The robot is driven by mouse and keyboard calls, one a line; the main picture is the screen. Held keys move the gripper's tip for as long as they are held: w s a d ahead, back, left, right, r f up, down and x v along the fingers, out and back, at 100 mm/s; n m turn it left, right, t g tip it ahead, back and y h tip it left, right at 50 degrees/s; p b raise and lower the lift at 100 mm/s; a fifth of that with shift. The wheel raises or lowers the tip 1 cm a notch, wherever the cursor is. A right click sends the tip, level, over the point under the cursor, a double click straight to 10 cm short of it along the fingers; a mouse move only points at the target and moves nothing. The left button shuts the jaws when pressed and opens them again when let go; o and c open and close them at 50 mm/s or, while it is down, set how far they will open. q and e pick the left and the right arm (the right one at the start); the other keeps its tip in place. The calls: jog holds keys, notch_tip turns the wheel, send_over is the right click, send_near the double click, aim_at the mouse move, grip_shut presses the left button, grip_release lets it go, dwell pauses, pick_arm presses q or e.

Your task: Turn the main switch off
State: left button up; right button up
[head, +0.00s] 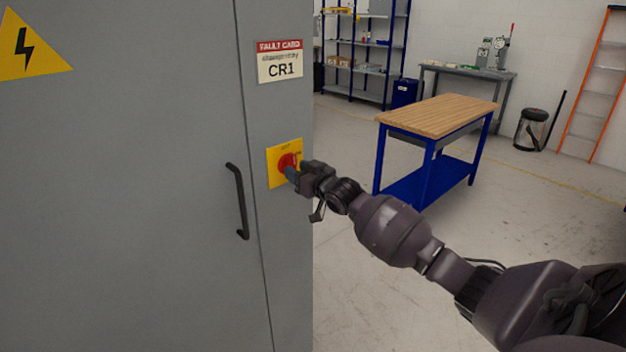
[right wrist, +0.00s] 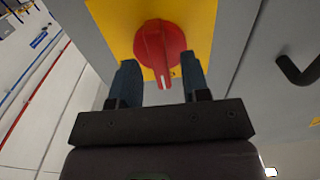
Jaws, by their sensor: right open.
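The main switch is a red rotary knob (head: 287,162) on a yellow plate (head: 273,170), on the narrow front panel of the grey cabinet (head: 150,200). In the right wrist view the red knob (right wrist: 160,50) shows a white mark near its lower end. My right gripper (head: 289,172) is at the knob and partly covers it in the head view. In the right wrist view its two fingers (right wrist: 160,82) are apart, one on each side of the knob's lower part. I cannot tell whether they touch it. My left gripper is not in view.
A black door handle (head: 238,200) stands out left of the switch. A fault card marked CR1 (head: 280,62) is above it. A blue workbench with a wooden top (head: 440,115) stands behind on the right. Open floor (head: 380,300) lies right of the cabinet.

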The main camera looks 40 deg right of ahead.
jog(key=s, duration=0.9)
jog(key=shift+s+d+b, duration=0.4)
jog(key=shift+b, duration=0.05)
jog(key=s+a+f+n+g, duration=0.1)
jog(key=s+a+f+n, duration=0.1)
jog(key=s+a+f, duration=0.5)
jog(key=s+a+f+n+g, duration=0.1)
jog(key=s+a+f+g, duration=0.2)
jog(key=f, duration=0.8)
jog(key=s+a+f+m, duration=0.1)
jog(key=s+a+f, duration=0.1)
jog(key=s+f, duration=0.2)
jog(key=s+a+f+m+g+h, duration=0.1)
jog(key=s+a+f, duration=0.1)
jog(key=s+f, duration=0.2)
jog(key=s+a+f+m+g, duration=0.1)
jog(key=s+a+f, duration=0.2)
jog(key=s, duration=0.6)
jog(key=shift+s+f, duration=0.35)
jog(key=shift+f, duration=0.25)
jog(key=shift+w, duration=0.1)
